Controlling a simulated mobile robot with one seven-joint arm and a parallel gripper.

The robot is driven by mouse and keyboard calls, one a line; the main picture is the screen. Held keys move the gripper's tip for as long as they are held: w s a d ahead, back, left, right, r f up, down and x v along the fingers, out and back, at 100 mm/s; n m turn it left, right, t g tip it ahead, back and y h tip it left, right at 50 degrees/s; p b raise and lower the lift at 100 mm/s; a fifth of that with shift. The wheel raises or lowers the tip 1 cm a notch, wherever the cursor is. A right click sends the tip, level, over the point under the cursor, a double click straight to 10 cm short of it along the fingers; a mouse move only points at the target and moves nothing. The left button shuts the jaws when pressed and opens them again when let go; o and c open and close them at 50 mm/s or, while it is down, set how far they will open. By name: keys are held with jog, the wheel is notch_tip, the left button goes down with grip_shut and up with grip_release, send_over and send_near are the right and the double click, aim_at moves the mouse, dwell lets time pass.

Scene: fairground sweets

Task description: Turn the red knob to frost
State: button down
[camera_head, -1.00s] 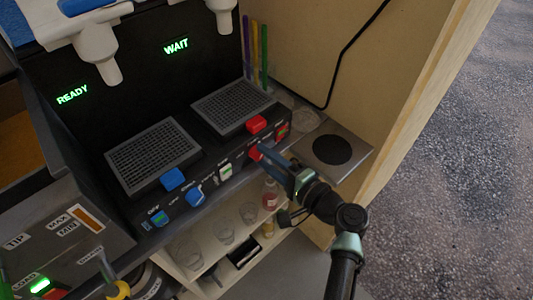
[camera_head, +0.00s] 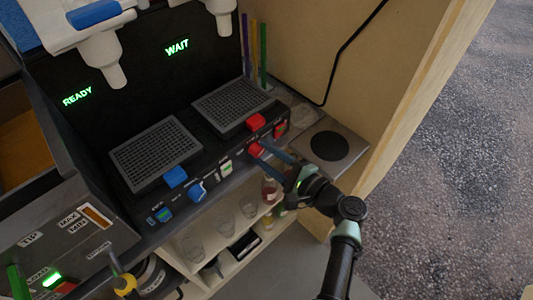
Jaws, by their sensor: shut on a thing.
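The red knob (camera_head: 256,149) is on the front panel of the black machine, below the red square button (camera_head: 256,122). My gripper (camera_head: 263,151) reaches in from the lower right, its blue fingers shut on the red knob. The fingers partly cover the knob, so its pointer is hidden. The labels around it are too small to read. A blue knob (camera_head: 197,191) is further left on the same panel.
Two grated drip trays (camera_head: 155,155) sit above the panel, below green READY and WAIT signs. Glasses and a bottle (camera_head: 269,190) stand on the shelf underneath. A steel plate with a black disc (camera_head: 329,146) lies right of the machine, beside a wooden wall.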

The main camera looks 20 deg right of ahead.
jog(key=shift+c, duration=2.2)
grip_release()
jog(key=v, duration=1.3)
jog(key=shift+f, duration=0.1)
